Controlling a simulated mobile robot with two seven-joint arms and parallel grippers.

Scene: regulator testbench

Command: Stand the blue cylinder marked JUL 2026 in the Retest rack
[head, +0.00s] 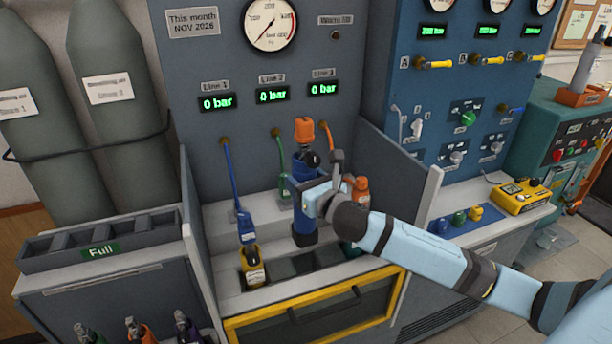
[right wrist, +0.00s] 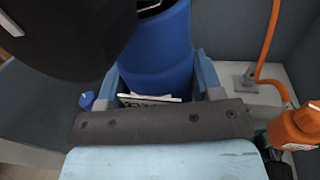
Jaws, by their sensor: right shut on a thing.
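A blue cylinder (head: 303,222) with an orange top stands upright in front of the grey test panel, above or at the bench's row of dark slots. I cannot tell whether its base touches anything. My right gripper (head: 317,200) is shut on its body, coming from the right. In the right wrist view the blue body (right wrist: 158,55) sits between the two light blue fingers (right wrist: 157,88). A white label on it shows only edge-on, so its date cannot be read. No rack marked Retest shows. My left gripper is not in view.
A rack marked Full (head: 100,250) with empty bays stands left. Blue (head: 233,185), green and orange (head: 329,140) hoses hang close by. Grey side walls (head: 400,190) flank the bench. A yellow meter (head: 522,196) lies right.

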